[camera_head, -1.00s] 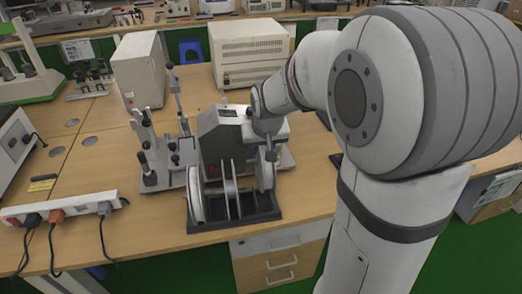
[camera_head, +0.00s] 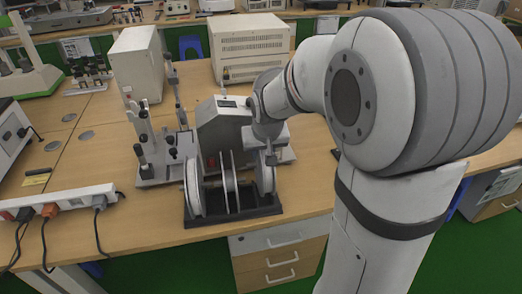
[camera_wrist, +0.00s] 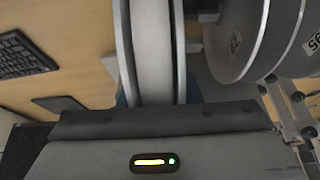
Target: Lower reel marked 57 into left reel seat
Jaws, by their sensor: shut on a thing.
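My gripper (camera_head: 269,157) is shut on a pale reel (camera_head: 265,180), which stands upright over the right end of a black rack (camera_head: 246,212). In the wrist view this reel (camera_wrist: 152,50) shows edge-on, directly ahead of the gripper body. Its number is hidden, and the fingertips are not clear. Two other upright reels are on the rack, one at the left (camera_head: 195,188) and one in the middle (camera_head: 230,182). In the wrist view, reels with number labels (camera_wrist: 236,45) are at the right, partly cut off. I cannot tell whether the held reel touches its seat.
A grey box-shaped device (camera_head: 222,130) stands right behind the rack. A stand with posts (camera_head: 168,150) is to the left. A power strip (camera_head: 75,200) lies at the table's left front. A keyboard (camera_wrist: 22,55) shows in the wrist view. The table's front edge is close to the rack.

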